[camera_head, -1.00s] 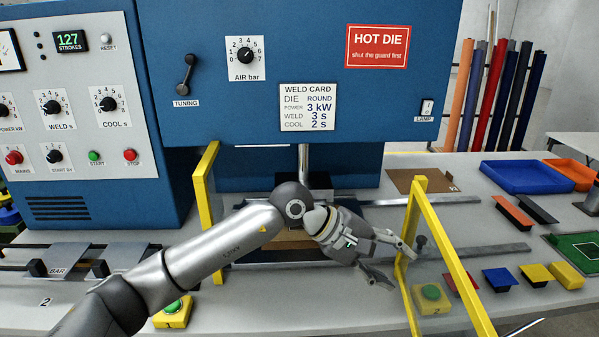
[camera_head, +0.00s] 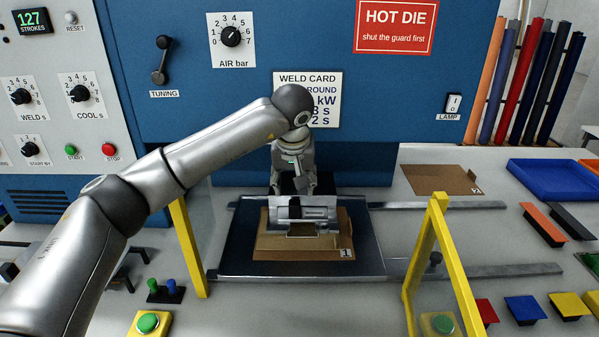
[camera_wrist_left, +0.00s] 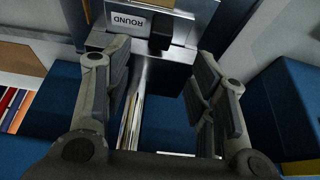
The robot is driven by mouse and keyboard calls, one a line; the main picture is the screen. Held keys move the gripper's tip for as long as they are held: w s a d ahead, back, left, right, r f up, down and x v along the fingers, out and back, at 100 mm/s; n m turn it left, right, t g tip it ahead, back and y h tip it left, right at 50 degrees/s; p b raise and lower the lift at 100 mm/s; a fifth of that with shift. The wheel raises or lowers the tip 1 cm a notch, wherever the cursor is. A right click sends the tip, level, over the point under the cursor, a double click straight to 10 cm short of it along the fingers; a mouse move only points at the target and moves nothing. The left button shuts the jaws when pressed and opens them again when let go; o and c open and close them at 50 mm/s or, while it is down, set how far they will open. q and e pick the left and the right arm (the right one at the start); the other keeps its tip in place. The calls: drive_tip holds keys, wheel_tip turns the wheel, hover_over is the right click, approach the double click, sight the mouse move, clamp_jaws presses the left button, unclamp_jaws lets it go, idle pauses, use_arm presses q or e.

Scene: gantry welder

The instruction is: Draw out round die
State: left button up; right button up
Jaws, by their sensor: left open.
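The round die is a silvery metal piece (camera_head: 318,213) with a black handle, under the press head in the head view. In the left wrist view, a metal face (camera_wrist_left: 180,27) bears the label ROUND and has a black handle (camera_wrist_left: 161,32). My right gripper is not in view.
A brown board (camera_head: 285,250) marked 1 lies under the die on a dark tray (camera_head: 235,250). Yellow-framed guard panels (camera_head: 187,245) stand left and right (camera_head: 424,245). Another brown board (camera_head: 440,179) lies right. Green buttons and coloured blocks line the bench front.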

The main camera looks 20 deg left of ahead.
sight(295, 202)
use_arm(q)
drive_tip(key=x, duration=0.1)
drive_tip(key=p+x, duration=0.1)
drive_tip(key=x, duration=0.2)
drive_tip(key=shift+s+f+p, duration=0.15)
drive_tip(key=shift+s+p, duration=0.1)
drive_tip(key=shift+p, duration=0.15)
drive_tip(key=x, duration=0.3)
drive_tip(key=shift+w+p, duration=0.3)
drive_tip(key=shift+p, duration=0.1)
drive_tip(key=shift+x, duration=0.8)
drive_tip(key=shift+f, duration=0.15)
drive_tip(key=shift+c, duration=0.9)
drive_tip(key=c, duration=0.9)
clamp_jaws()
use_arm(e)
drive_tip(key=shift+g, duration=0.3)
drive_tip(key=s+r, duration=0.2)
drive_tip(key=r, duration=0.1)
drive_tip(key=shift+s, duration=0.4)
